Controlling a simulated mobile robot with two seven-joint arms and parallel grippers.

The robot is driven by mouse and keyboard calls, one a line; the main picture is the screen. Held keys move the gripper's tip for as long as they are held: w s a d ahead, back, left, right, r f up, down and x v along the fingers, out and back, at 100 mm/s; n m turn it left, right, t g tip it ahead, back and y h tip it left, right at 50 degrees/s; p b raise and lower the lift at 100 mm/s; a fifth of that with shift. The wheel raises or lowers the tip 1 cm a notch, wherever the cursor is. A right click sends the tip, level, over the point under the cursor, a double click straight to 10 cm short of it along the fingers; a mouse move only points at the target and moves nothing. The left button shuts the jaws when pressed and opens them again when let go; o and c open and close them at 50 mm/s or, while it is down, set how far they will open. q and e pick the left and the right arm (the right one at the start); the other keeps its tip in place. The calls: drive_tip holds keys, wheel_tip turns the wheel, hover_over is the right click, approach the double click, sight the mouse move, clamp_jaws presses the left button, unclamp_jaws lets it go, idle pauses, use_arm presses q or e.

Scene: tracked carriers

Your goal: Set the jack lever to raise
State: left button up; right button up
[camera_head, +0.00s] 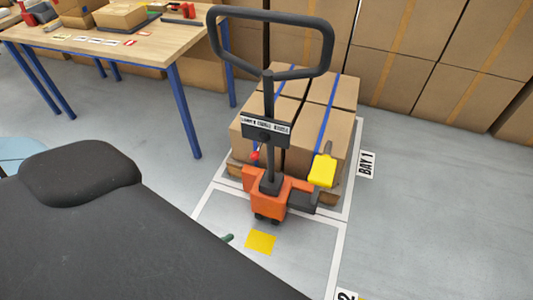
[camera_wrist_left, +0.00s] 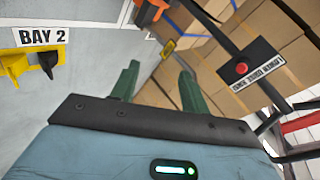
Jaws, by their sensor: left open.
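The orange pallet jack (camera_head: 269,196) stands in the middle of the head view, with a black loop handle (camera_head: 327,45) on its upright post. A labelled plate (camera_head: 265,133) sits on the post; its lettering is too small to read surely. A red lever knob (camera_head: 254,156) shows below the plate's left part; the wrist view shows the red knob (camera_wrist_left: 241,68) against the black plate. I cannot tell its setting. My left gripper (camera_wrist_left: 158,82) is open and empty, apart from the knob. In the head view only a green fingertip (camera_head: 228,238) shows, low and left of the jack. My right gripper is out of view.
Strapped cartons (camera_head: 318,131) stand on a pallet behind the jack, in the bay marked BAY 1 (camera_head: 367,164). A yellow block (camera_head: 322,170) is at the jack's right. A blue-legged table (camera_head: 130,47) stands back left. Grey floor at right is clear.

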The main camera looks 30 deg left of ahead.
use_arm(q)
drive_tip(key=w+a+f+m+t+b, duration=0.1)
drive_tip(key=w+a+f+m+b, duration=0.1)
drive_tip(key=w+m, duration=0.25)
drive_tip(key=m+t+y+b, duration=0.4)
drive_tip(key=m+t+b, duration=0.25)
drive_tip(key=m, duration=0.65)
approach(257, 150)
drive_tip(key=shift+w+a+f+g+b, duration=0.2)
drive_tip(key=shift+w+f+g, duration=0.05)
drive_tip(key=shift+w, duration=0.35)
drive_tip(key=shift+w+a+f+g+b, duration=0.2)
drive_tip(key=shift+w+f, duration=0.1)
drive_tip(key=shift+w, duration=0.35)
drive_tip(key=shift+w+r+m, duration=0.15)
drive_tip(key=shift+r+m, duration=0.1)
drive_tip(key=shift+r, duration=0.05)
drive_tip(key=shift+x, duration=3.85)
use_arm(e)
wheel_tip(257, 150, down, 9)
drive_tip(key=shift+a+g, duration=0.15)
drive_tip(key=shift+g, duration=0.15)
use_arm(q)
drive_tip(key=shift+c, duration=0.2)
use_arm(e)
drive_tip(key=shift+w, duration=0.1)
use_arm(q)
clamp_jaws()
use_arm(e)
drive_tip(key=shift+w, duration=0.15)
